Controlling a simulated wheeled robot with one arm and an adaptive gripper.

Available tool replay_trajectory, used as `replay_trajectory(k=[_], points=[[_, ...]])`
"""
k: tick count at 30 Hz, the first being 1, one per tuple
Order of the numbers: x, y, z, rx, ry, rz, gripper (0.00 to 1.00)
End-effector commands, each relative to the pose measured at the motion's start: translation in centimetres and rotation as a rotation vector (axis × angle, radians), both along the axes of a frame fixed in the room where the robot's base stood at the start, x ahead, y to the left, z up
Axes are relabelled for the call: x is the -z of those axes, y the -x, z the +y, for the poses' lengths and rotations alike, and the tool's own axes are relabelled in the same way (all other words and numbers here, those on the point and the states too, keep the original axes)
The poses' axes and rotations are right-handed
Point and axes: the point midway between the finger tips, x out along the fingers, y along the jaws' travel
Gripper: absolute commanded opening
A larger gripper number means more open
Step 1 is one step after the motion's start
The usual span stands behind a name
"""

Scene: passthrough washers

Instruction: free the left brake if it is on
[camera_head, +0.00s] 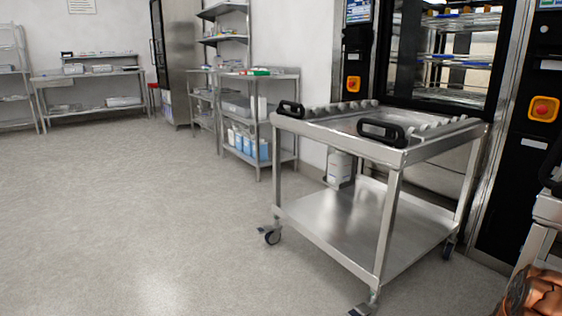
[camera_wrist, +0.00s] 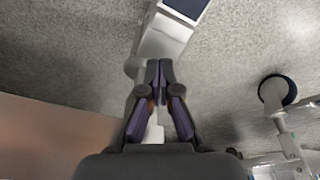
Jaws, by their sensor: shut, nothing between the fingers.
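A steel trolley (camera_head: 340,225) stands before the washer at right. Its left front caster (camera_head: 272,237) has a small grey brake pedal (camera_head: 263,229) sticking out to the left. The right front caster, at the bottom edge, has a similar pedal (camera_head: 358,311). I cannot tell from their tilt whether either is on. In the wrist view my gripper (camera_wrist: 160,66) is shut and empty, pointing over the grey floor. A pale grey part with a dark flat face (camera_wrist: 180,15) lies just beyond the fingertips; what it belongs to and whether they touch is unclear. A black caster wheel (camera_wrist: 278,91) is to the right.
A second steel frame (camera_head: 548,210) stands at the right edge. Washer panels carry red buttons on yellow (camera_head: 543,109). A shelf unit with blue bottles (camera_head: 258,130) stands behind the trolley. The floor (camera_head: 130,220) at left is clear.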

Motion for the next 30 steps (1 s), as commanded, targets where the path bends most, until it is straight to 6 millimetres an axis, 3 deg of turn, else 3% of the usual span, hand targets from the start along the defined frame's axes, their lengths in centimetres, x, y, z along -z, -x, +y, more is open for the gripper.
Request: replay_trajectory(k=[24, 30], points=[[0.59, 0.00, 0.03, 0.000, -0.001, 0.000, 0.00], [-0.03, -0.02, 0.00, 0.000, 0.000, 0.000, 0.00]])
